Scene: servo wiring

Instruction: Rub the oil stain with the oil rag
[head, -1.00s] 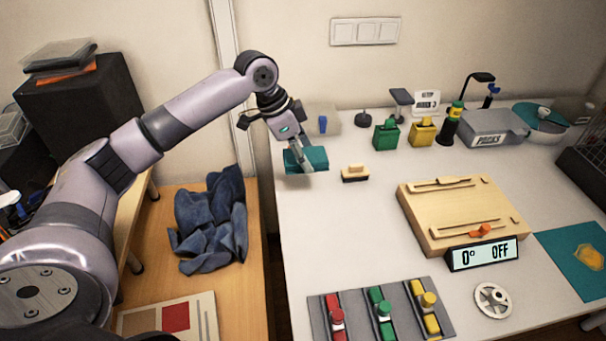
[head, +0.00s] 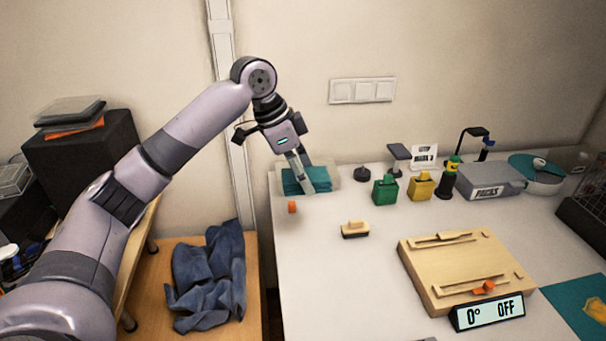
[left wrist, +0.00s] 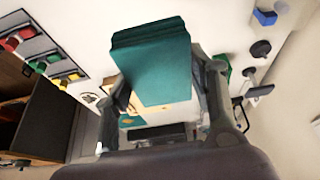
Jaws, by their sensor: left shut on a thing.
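The oil rag, a folded teal cloth (head: 308,180), is in my left gripper (head: 304,176) at the back left of the white table. In the left wrist view the rag (left wrist: 155,50) sits between the two fingers and covers much of the middle. The rag overlaps a clear tray in the head view; I cannot tell whether it touches it. A yellow-brown patch, apparently the oil stain (head: 596,311), is on a teal mat (head: 563,300) at the right edge, partly cut off. My right gripper is not in view.
A small orange cube (head: 292,207) lies in front of the rag. A wooden-topped brush (head: 355,229) and a wooden board (head: 455,262) with a display (head: 487,312) stand further right. Green (head: 385,189) and yellow (head: 421,186) containers are at the back.

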